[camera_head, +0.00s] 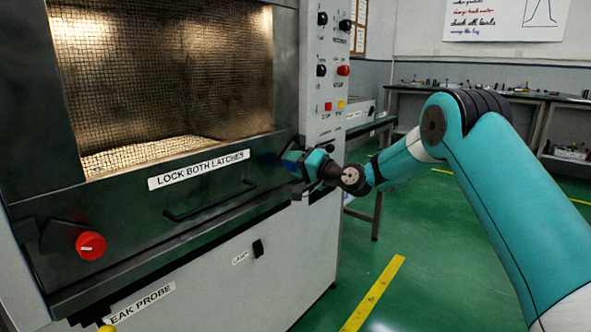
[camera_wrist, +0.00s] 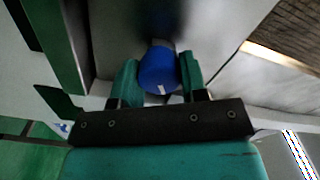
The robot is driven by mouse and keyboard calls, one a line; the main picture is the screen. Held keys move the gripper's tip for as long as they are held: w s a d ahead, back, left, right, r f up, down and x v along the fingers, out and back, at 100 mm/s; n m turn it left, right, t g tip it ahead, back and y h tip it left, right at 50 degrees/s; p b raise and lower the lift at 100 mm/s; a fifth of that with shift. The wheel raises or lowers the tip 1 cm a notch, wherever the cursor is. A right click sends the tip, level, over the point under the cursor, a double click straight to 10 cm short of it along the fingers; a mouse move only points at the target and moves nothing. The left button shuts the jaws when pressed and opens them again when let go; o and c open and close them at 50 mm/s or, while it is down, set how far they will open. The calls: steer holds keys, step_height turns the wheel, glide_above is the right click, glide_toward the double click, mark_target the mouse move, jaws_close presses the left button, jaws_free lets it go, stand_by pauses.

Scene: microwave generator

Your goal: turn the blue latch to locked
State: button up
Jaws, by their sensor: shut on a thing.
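The blue latch (camera_wrist: 158,70) is a round knob with a small white mark, seen between my fingers in the wrist view. My gripper (camera_wrist: 159,80) is shut on it, one green finger on each side. In the head view, my gripper (camera_head: 296,162) is at the right end of the oven door's lower panel. The gripper hides most of the blue latch there. A red latch knob (camera_head: 91,245) sits at the left end of the same panel.
A dark bar handle (camera_head: 205,208) runs below the "LOCK BOTH LATCHES" label (camera_head: 199,169). A control panel (camera_head: 334,75) with knobs and buttons stands just above right of my gripper. Green floor (camera_head: 420,250) is clear to the right.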

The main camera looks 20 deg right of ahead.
stand_by(0.5)
steer(key=o, duration=0.9)
steer(key=shift+o, duration=0.2)
steer(key=b+v, duration=0.1)
steer(key=v, duration=1.6)
steer(key=shift+s+d, duration=0.15)
